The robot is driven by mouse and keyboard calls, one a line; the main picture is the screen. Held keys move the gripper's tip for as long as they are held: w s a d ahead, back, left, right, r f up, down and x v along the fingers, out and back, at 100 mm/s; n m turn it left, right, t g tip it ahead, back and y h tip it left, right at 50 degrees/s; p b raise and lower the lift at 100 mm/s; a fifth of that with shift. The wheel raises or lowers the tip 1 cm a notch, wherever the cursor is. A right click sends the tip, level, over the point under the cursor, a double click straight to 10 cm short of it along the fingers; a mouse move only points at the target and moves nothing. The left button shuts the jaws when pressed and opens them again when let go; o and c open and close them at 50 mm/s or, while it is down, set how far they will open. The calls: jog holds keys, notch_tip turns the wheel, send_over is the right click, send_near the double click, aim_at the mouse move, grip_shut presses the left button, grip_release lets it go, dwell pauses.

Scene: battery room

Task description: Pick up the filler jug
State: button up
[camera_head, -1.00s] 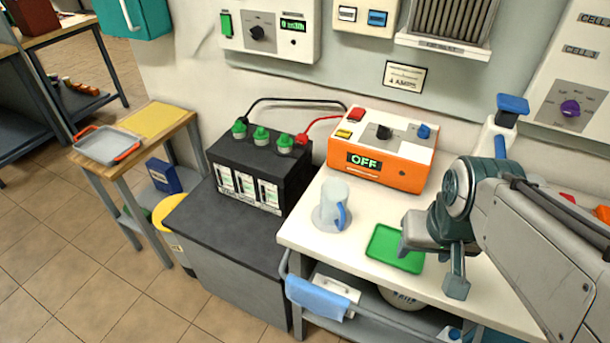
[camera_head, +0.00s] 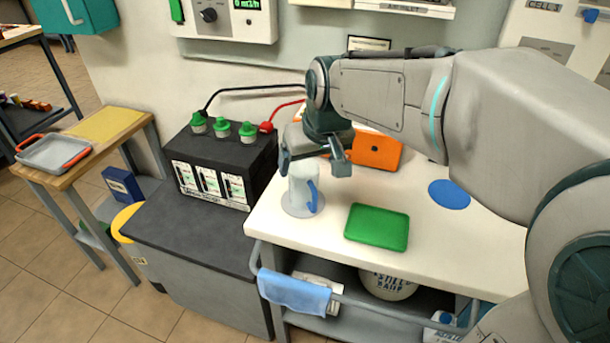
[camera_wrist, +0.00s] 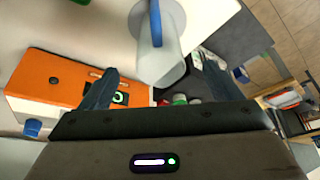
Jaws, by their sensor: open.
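The filler jug (camera_head: 302,190) is a pale translucent jug with a blue handle, upright on the white worktop near its left edge. It also shows in the wrist view (camera_wrist: 156,62), with its blue handle toward the top. My gripper (camera_head: 314,165) is open and empty, just above and around the jug's top in the head view. In the wrist view the two fingers (camera_wrist: 152,85) stand apart, with the jug's body between and beyond them. I cannot tell whether either finger touches the jug.
The orange charger (camera_head: 375,151) stands behind the jug, partly hidden by my arm. The black battery (camera_head: 222,165) with green caps and cables is to the left. A green tray (camera_head: 377,228) and a blue disc (camera_head: 449,194) lie to the right. Bare worktop lies between them.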

aim_at(306, 180)
jog(key=x, duration=0.7)
jog(key=shift+d+f, duration=0.1)
jog(key=shift+f, duration=0.2)
jog(key=c, duration=1.1)
